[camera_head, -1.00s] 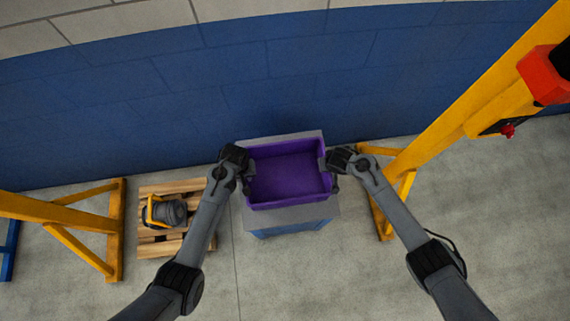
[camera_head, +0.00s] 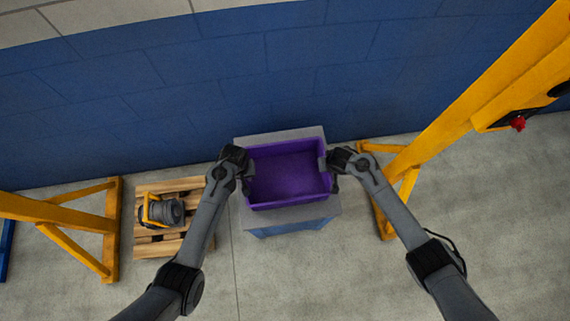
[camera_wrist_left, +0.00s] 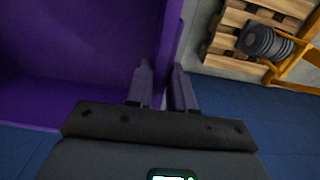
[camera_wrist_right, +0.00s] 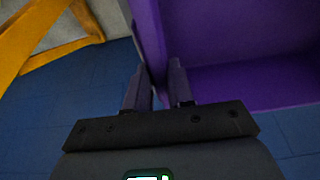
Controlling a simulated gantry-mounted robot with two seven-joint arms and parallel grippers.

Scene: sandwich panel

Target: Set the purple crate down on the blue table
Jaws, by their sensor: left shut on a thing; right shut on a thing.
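The purple crate (camera_head: 288,172) is empty and upright in the head view, over the blue table (camera_head: 290,230) with its grey top. Whether the crate touches the top or hangs above it I cannot tell. My left gripper (camera_head: 246,172) is shut on the crate's left wall; the left wrist view shows its fingers (camera_wrist_left: 160,88) either side of the wall. My right gripper (camera_head: 328,172) is shut on the crate's right wall; the right wrist view shows its fingers (camera_wrist_right: 158,85) straddling that wall. Bare table top shows behind and in front of the crate.
A wooden pallet (camera_head: 150,245) with a grey and yellow machine (camera_head: 163,212) stands left of the table. Yellow frames stand at left (camera_head: 110,225) and right (camera_head: 450,125). A blue block wall (camera_head: 250,85) is behind. The floor in front is clear.

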